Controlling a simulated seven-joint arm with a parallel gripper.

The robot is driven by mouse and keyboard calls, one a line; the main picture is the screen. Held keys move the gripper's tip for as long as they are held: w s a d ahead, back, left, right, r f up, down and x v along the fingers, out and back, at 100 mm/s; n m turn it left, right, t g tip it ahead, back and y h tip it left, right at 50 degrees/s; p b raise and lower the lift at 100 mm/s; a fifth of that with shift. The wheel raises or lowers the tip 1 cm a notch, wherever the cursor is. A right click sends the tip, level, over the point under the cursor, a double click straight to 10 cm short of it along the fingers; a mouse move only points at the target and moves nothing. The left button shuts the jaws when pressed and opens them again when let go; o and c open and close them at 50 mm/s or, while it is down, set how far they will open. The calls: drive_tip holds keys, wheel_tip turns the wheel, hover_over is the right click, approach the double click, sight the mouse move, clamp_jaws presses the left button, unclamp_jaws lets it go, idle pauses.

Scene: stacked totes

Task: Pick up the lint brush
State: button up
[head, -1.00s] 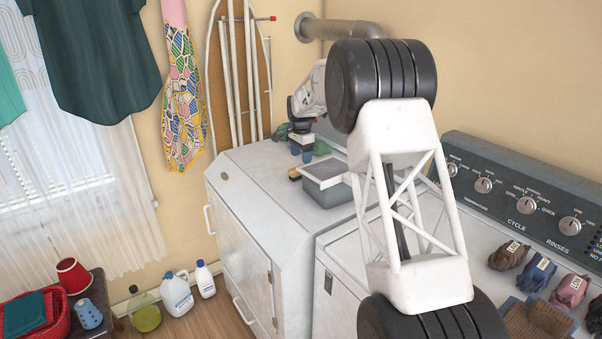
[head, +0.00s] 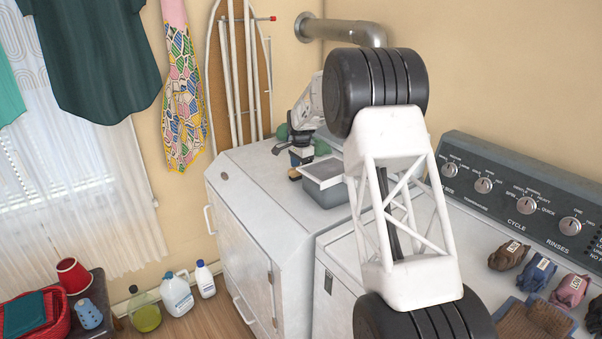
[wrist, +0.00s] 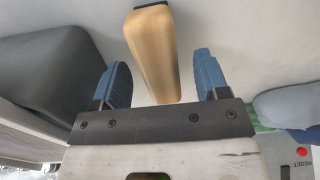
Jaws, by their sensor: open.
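The lint brush shows in the wrist view as a tapered pale wooden handle (wrist: 153,55) with a dark end at the top edge. It lies between the two blue fingers of my gripper (wrist: 162,62), with a gap visible on each side. My gripper is open. In the head view my gripper (head: 300,157) is low over the far white machine, and only a small tan and dark bit of the brush (head: 294,174) shows below it. The rest of the brush is hidden.
Green items (head: 322,147) lie behind. The white machine top (head: 262,180) is clear in front. Several small coloured animal-shaped items (head: 537,274) and a brown bristled mat (head: 535,318) lie on the nearer machine.

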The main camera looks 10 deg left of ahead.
drive_tip(key=shift+c, duration=0.5)
drive_tip(key=c, duration=0.9)
drive_tip(key=shift+r, duration=0.2)
drive_tip(key=shift+c, duration=0.2)
wheel_tip(320, 180, up, 10)
drive_tip(key=shift+f, duration=0.15)
